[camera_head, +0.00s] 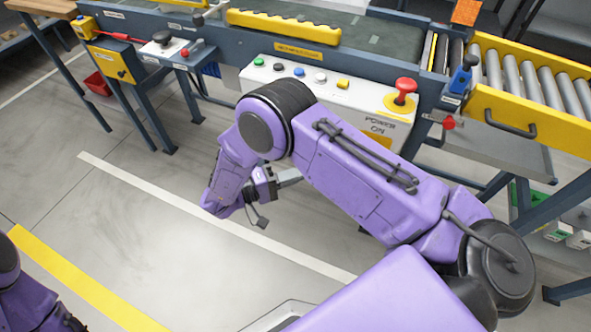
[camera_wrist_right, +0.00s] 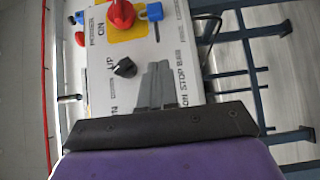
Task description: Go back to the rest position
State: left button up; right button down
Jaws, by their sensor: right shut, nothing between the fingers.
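My right arm reaches out over the floor in the head view, bent at the elbow. Its right gripper (camera_head: 287,177) is small and partly hidden behind the forearm, in front of the conveyor's control panel (camera_head: 335,98). In the right wrist view the right gripper (camera_wrist_right: 158,66) has its grey fingers together with nothing between them. Behind them is the white panel (camera_wrist_right: 170,50) with a black knob (camera_wrist_right: 125,68) just left of the fingertips. I cannot tell any contact with the panel. Part of my left arm shows at the lower left of the head view; its gripper is out of the picture.
The panel has a red mushroom button (camera_head: 404,88) and several small coloured buttons. A conveyor belt (camera_head: 370,42) runs behind, with a roller section (camera_head: 535,80) at the right. A red bin (camera_head: 97,84) sits at the left. The floor (camera_head: 125,215) at the left is clear.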

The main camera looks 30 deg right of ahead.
dwell(0.5)
jog(key=w+d+f+m+t+y, duration=0.3)
jog(key=w+f+t+y, duration=0.4)
jog(key=t, duration=0.6)
jog(key=s+d+f+m+g+y, duration=0.1)
jog(key=s+f+g+y, duration=0.1)
jog(key=s+f+y, duration=0.7)
jog(key=s+d+f+g+h, duration=0.1)
jog(key=s+g, duration=0.1)
jog(key=s, duration=0.7)
jog(key=s+d+f+g, duration=0.1)
jog(key=s+f+g, duration=0.1)
jog(key=s, duration=0.6)
notch_tip(320, 180, up, 16)
jog(key=s+p, duration=0.1)
jog(key=p, duration=1.4)
jog(key=shift+s+d+f+m+h, duration=0.2)
jog(key=shift+s+d+m+h, duration=0.1)
jog(key=shift+d+h, duration=0.1)
